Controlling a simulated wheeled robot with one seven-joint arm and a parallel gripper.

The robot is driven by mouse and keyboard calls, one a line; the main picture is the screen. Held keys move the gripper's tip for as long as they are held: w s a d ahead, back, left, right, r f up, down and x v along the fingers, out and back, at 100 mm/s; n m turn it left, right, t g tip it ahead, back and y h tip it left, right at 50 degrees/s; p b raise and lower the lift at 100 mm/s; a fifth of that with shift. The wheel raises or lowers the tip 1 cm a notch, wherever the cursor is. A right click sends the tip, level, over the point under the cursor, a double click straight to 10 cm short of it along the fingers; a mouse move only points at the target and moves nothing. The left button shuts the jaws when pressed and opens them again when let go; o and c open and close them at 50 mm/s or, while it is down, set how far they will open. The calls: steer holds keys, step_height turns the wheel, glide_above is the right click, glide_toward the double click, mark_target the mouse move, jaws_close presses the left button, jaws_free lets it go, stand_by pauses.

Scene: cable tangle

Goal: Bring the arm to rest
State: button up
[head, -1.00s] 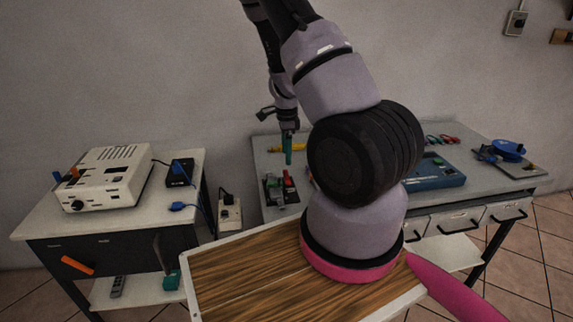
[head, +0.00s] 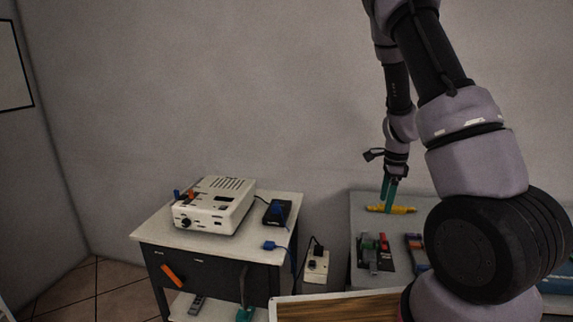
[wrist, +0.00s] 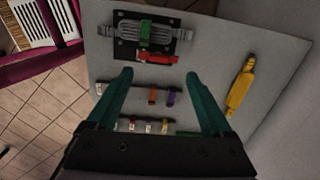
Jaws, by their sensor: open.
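My gripper (head: 390,190) hangs at the end of my raised arm, pointing down over the far left part of the grey table (head: 362,207). In the wrist view my gripper (wrist: 165,100) shows two teal fingers spread apart with nothing between them. A yellow tool (wrist: 240,86) lies to the right, apart from the fingers. The yellow tool also shows in the head view (head: 398,210), just behind the fingertips.
A white device (head: 214,205) and a black adapter with a blue plug (head: 277,213) stand on a side table (head: 160,232) at the left. A power strip (head: 316,266) is between the tables. My arm hides much of the grey table's right side.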

steer(key=s+a+r+n+t+y, duration=0.1)
steer(key=s+a+r+n+t, duration=0.2)
steer(key=r, duration=0.7)
steer(key=s+a+r+n+y, duration=0.2)
steer(key=a+r+n, duration=0.3)
steer(key=r, duration=0.5)
steer(key=s+a+r+n+t+h, duration=0.1)
steer(key=s+a+r+n+t, duration=0.2)
steer(key=s+r+n, duration=0.5)
steer(key=s+a+r, duration=0.1)
steer(key=s+r, duration=0.4)
steer(key=s, duration=0.2)
steer(key=shift+r+n+t+h, duration=0.2)
steer(key=shift+n+t+h, duration=0.1)
steer(key=shift+t, duration=0.1)
